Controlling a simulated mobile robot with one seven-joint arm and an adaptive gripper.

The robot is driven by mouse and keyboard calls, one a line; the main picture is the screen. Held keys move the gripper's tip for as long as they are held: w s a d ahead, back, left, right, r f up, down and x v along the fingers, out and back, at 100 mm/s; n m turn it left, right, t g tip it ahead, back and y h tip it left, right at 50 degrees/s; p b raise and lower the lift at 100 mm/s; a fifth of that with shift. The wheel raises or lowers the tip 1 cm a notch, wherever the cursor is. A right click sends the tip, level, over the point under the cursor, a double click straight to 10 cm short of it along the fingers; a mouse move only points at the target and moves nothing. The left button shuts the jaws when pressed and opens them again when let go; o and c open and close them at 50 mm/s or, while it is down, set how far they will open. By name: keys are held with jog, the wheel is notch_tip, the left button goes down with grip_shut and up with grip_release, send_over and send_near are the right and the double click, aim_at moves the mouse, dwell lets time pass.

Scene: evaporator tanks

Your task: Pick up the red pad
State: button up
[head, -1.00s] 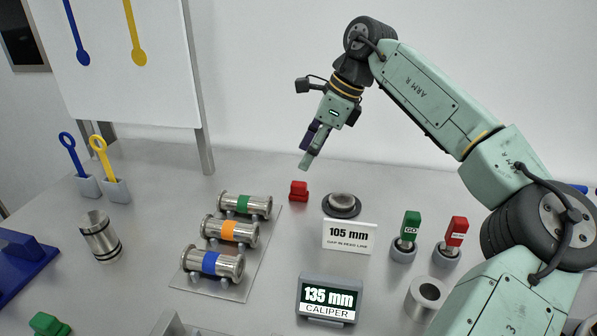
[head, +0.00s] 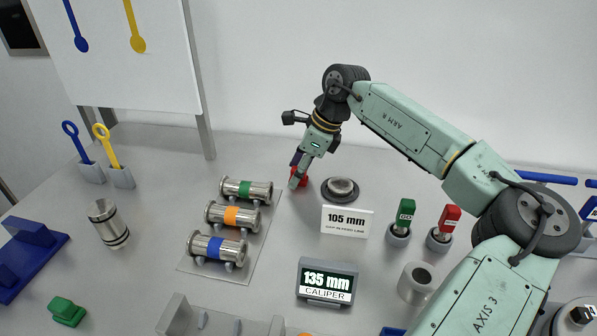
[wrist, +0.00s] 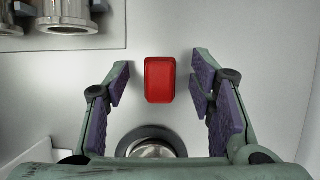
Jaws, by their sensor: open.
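The red pad (wrist: 160,80) is a small red block with rounded corners standing on the grey table. In the wrist view it lies between the tips of my open gripper (wrist: 160,82), with a gap on each side, and neither finger touches it. In the head view my gripper (head: 297,176) is low at the pad (head: 302,180) and hides part of it. The jaws hold nothing. The exact height of the fingertips above the table is hard to tell.
A round metal knob on a dark base (head: 340,189) stands close to the right of the pad. A tray (head: 218,262) with three banded metal cylinders is to the left and nearer. A 105 mm sign (head: 346,221) and a caliper display (head: 326,281) stand in front.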

jog(key=shift+c, duration=0.6)
grip_shut()
